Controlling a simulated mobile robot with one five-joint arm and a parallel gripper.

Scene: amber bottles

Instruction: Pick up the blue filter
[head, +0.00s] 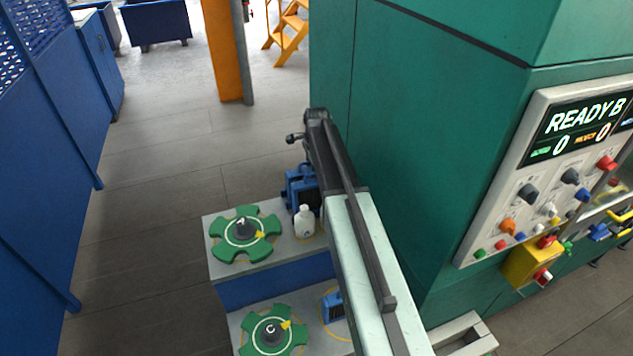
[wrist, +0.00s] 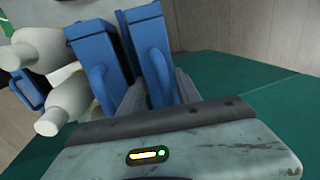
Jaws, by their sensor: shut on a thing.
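In the wrist view, my gripper (wrist: 158,86) has its grey fingers on either side of a blue filter (wrist: 151,48), a slim upright box with a handle, and is shut on it. A second blue filter (wrist: 92,47) stands close on the left. In the head view, blue filters (head: 296,188) show at the far end of the upper grey shelf, beside my arm, which hides part of them. I cannot tell whether the held filter is clear of the shelf. Another blue filter (head: 332,305) lies on the lower step.
White bottles (wrist: 62,103) stand left of the filters; one also shows in the head view (head: 304,222). Green star-shaped wheels (head: 265,238) sit on the shelf (head: 216,265) and lower step. A green machine (head: 420,130) rises close on the right. The floor at left is open.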

